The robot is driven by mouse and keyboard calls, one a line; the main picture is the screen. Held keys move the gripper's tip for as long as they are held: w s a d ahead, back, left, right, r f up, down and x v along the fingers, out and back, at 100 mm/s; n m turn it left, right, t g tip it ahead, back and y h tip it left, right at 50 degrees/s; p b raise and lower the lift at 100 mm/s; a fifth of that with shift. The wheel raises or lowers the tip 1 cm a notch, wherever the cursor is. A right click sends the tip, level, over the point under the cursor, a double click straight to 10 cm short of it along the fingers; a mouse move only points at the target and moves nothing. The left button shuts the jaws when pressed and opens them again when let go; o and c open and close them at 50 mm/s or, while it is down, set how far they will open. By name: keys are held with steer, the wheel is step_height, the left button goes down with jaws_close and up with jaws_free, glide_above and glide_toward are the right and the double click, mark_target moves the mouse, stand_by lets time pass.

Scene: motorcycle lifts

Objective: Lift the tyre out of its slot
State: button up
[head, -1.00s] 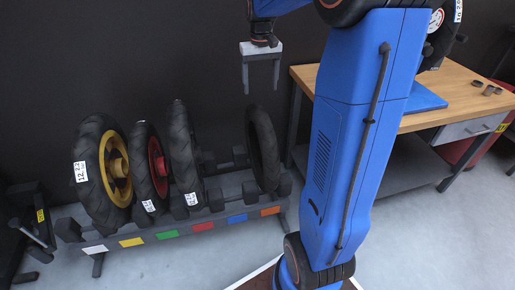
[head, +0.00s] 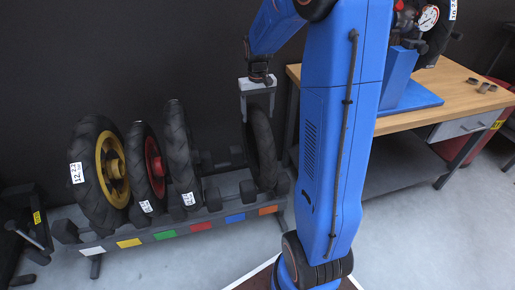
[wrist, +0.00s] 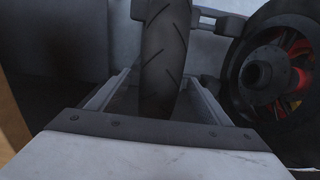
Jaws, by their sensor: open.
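A bare black tyre (head: 263,152) stands upright at the right end of a low grey rack (head: 160,228), above the blue and orange labels. In the wrist view, the treaded tyre (wrist: 163,50) comes up between the two fingers. My gripper (head: 257,115) is above the tyre, pointing down, open, with one finger on each side of its top. It also shows in the wrist view (wrist: 158,85), with a gap visible at each side of the tread. Whether a finger touches the tyre I cannot tell. The tyre's foot is partly hidden by the rack.
A wheel with a yellow rim (head: 98,170), one with a red rim (head: 147,165) and another dark tyre (head: 180,150) stand to the left on the rack. A wooden workbench (head: 455,85) with a blue stand is at the right. A dark wall is close behind.

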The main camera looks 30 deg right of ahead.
steer(key=shift+f, duration=0.65)
steer(key=shift+c, duration=0.6)
jaws_close()
steer(key=shift+r, duration=0.2)
step_height(320, 180, up, 10)
steer(key=shift+f, duration=0.1)
